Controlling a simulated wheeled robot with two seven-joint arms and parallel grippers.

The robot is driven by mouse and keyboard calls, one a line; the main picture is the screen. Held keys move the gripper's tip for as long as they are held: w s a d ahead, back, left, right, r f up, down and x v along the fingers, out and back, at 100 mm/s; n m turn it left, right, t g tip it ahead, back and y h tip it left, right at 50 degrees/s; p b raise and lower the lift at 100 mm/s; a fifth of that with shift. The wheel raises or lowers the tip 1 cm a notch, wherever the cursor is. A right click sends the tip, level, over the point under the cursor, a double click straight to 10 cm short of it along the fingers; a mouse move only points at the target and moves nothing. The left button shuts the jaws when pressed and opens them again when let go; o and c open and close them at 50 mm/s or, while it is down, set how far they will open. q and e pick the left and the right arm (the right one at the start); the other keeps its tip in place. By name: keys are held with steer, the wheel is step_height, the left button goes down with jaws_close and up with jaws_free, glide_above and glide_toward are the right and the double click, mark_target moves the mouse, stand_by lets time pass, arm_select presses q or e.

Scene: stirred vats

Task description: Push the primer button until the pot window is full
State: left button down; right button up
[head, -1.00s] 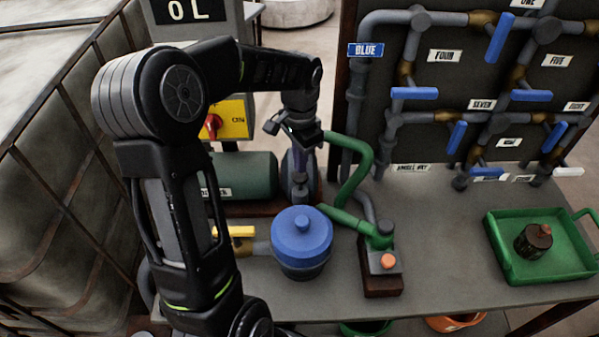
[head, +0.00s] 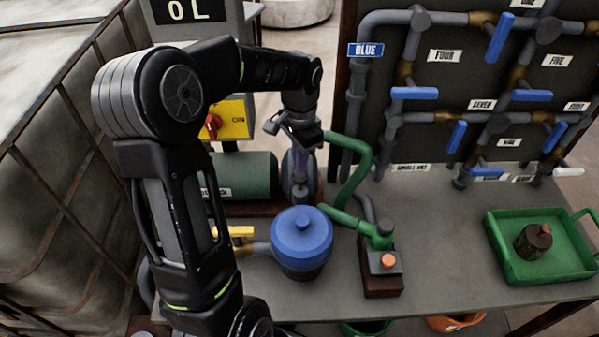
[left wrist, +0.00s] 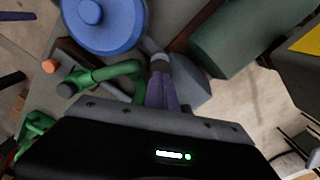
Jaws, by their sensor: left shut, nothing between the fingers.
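The orange primer button (head: 388,260) sits on a small grey pump on a dark block at the bench front; it also shows in the left wrist view (left wrist: 50,67). The pot (head: 302,250) with a blue lid stands to its left, and its lid shows in the left wrist view (left wrist: 100,20). I cannot make out a window on the pot or its fill level. My left gripper (head: 302,194) points down behind the pot, shut and empty, away from the button. Its purplish fingers (left wrist: 161,90) show in the left wrist view. My right gripper is not in view.
A green hose (head: 355,185) rises behind the pump. A green cylinder (head: 245,175) and a yellow panel with a red knob (head: 212,126) are at left. A pipe board with blue handles (head: 414,93) stands behind. A green tray (head: 497,250) is at right; bench between is clear.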

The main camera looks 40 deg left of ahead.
arm_select(q)
steer(key=shift+f, duration=0.1)
steer(key=shift+f+b, duration=1.5)
steer(key=shift+f, duration=0.55)
steer(key=shift+r+p, duration=1.45)
steer(key=shift+r, duration=0.45)
steer(key=shift+f+b, duration=1.4)
steer(key=shift+f, duration=0.55)
steer(key=shift+r+p, duration=1.55)
steer(key=shift+r, duration=0.4)
steer(key=shift+f, duration=0.15)
